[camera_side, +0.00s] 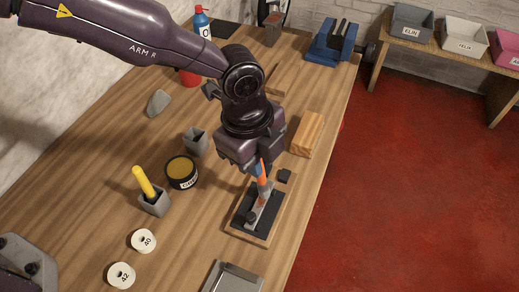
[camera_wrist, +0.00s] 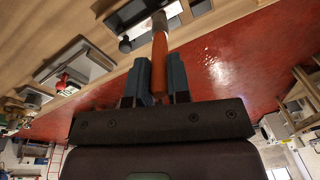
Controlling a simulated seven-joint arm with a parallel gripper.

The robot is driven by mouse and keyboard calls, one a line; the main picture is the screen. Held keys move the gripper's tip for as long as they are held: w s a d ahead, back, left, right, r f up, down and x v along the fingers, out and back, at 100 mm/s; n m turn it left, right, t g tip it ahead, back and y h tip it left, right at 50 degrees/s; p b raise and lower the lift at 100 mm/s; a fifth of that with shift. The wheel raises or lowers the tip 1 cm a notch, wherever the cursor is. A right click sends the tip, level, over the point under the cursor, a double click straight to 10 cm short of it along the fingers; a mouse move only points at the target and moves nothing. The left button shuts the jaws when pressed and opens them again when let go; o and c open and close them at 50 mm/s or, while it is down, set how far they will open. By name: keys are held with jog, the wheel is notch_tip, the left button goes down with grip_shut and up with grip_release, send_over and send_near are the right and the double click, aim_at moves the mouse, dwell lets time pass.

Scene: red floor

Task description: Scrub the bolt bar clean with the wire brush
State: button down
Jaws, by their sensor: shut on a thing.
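My gripper (camera_side: 257,168) is shut on the orange handle (camera_side: 263,181) of what looks like the wire brush. In the wrist view the orange handle (camera_wrist: 160,62) sits between two blue-grey fingers. The bolt bar (camera_side: 265,200) is a grey metal strip on a dark pad (camera_side: 243,212) with a wooden base. The brush is tilted over the bar, with its lower end at or just above it. I cannot tell whether the bristles touch. In the wrist view part of the pale bar (camera_wrist: 173,10) shows behind the brush.
A wooden block (camera_side: 307,133) lies right of the arm. A round tin (camera_side: 182,172), a grey cup (camera_side: 196,142) and a holder (camera_side: 155,203) with a yellow handle stand left. White discs (camera_side: 144,240) and a metal tray (camera_side: 233,278) lie nearer. The bench edge is close on the right.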

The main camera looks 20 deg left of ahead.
jog(key=shift+s+f, duration=0.1)
jog(key=shift+s, duration=0.25)
jog(key=shift+s, duration=0.75)
jog(key=shift+s, duration=0.1)
jog(key=shift+s, duration=0.6)
jog(key=shift+w, duration=0.1)
jog(key=shift+w, duration=0.7)
jog(key=shift+w, duration=0.85)
